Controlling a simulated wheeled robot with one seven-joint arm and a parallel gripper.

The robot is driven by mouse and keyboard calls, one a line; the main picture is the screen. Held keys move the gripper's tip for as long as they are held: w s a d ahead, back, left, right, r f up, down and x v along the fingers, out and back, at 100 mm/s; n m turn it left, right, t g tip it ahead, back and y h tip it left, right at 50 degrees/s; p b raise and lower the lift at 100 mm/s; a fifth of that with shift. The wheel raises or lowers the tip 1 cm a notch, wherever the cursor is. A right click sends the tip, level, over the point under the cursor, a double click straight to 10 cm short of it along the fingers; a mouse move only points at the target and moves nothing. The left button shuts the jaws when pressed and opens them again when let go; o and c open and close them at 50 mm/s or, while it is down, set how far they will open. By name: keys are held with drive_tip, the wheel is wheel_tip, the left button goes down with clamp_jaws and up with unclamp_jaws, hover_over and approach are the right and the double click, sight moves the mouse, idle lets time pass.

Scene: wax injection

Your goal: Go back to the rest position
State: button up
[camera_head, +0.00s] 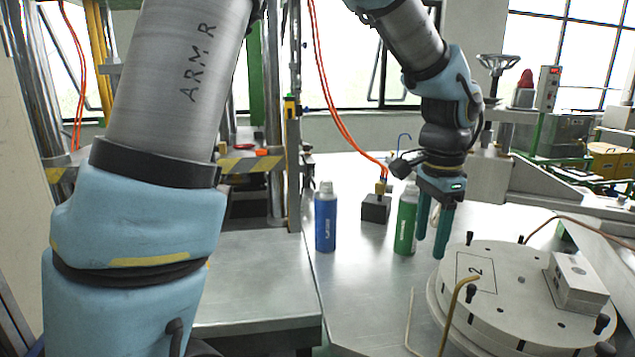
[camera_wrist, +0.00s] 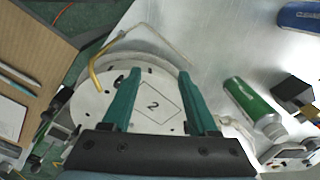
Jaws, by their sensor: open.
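My gripper (camera_head: 430,236) has two teal fingers and hangs pointing down at the end of my arm. It is in the right half of the head view, beside the green bottle and at the left edge of the round plate marked 2. The fingers are apart and nothing is between them. In the wrist view my gripper (camera_wrist: 152,78) is also open, with the round plate (camera_wrist: 85,103) showing beyond and between the fingers. The rest position itself is not marked in either view.
A green bottle (camera_head: 405,222), a blue bottle (camera_head: 325,218) and a dark block (camera_head: 376,209) stand on the metal table (camera_head: 360,290). Machine posts stand at the left.

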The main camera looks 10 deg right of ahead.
drive_tip(key=w+a+f+n, duration=0.2)
drive_tip(key=w+a+n, duration=0.35)
drive_tip(key=a, duration=0.65)
drive_tip(key=a+f+n, duration=0.2)
drive_tip(key=a+n, duration=0.3)
drive_tip(key=a, duration=0.6)
drive_tip(key=a+f+n+t, duration=0.1)
drive_tip(key=a+n, duration=0.4)
drive_tip(key=a, duration=0.7)
drive_tip(key=shift+s+f+n, duration=0.35)
drive_tip(key=shift+s+f, duration=0.05)
drive_tip(key=shift+f, duration=0.15)
